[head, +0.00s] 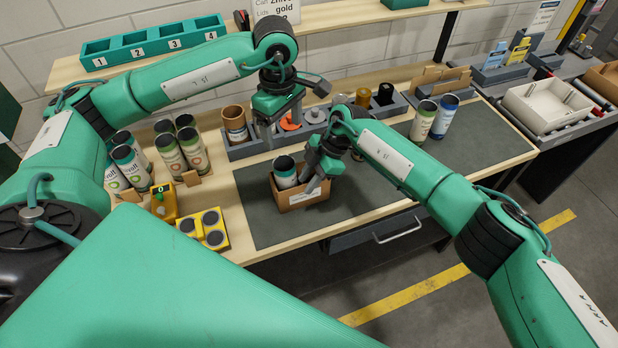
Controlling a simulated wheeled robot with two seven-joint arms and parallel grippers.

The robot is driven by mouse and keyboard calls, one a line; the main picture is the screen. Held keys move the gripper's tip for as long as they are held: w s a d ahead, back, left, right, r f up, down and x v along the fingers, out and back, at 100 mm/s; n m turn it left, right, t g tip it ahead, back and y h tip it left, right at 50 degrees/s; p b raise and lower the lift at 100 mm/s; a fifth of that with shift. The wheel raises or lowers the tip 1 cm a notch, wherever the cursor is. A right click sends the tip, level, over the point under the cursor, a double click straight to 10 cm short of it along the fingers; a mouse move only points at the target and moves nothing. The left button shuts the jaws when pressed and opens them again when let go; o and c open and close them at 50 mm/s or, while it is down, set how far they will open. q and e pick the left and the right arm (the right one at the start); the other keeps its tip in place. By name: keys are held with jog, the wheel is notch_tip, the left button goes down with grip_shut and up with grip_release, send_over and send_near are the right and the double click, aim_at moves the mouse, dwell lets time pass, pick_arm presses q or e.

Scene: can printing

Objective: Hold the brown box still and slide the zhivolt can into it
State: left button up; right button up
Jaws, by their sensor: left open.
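The brown box (302,199) stands on the grey mat, open at the top. A zhivolt can (285,176), white and teal with a dark open top, stands in the left part of the box; its lower part is hidden by the box wall. My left gripper (280,132) is open and empty above and behind the can, apart from it. My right gripper (314,184) is at the right end of the box, with its fingers at the box wall. Whether they are closed on it is hard to see.
Several similar cans (180,152) stand at the left of the table. A yellow block with dark discs (213,229) is at the front left. A grey rack (240,151) with a brown cup stands behind the box.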

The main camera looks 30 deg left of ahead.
jog(key=shift+r, duration=0.1)
jog(key=v, duration=1.1)
jog(key=shift+r, duration=0.35)
